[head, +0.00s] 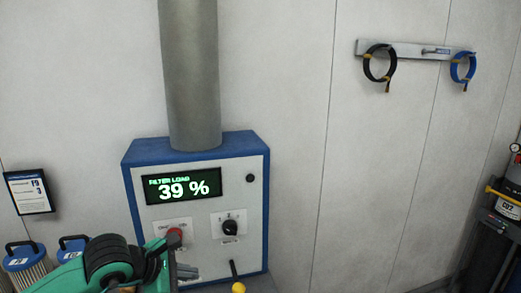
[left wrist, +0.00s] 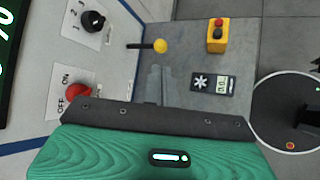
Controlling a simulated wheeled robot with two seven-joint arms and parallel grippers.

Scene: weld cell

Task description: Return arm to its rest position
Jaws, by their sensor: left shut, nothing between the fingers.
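My left gripper (head: 187,272) is low in the head view, in front of the lower part of the blue-and-white control box (head: 257,215). Its fingers are shut and empty. In the left wrist view the grey fingers (left wrist: 161,83) show past the dark edge of my green wrist, close together with nothing between them. My right gripper is in neither view.
The box has a display (head: 183,187) reading 39 %, a black selector (head: 229,227) and a yellow-tipped lever (head: 238,287). Blue-capped filters (head: 25,258) stand left. A yellow button box (left wrist: 217,35) and a small dark device (left wrist: 208,83) lie beyond the fingers. Hose coils (head: 379,63) hang right.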

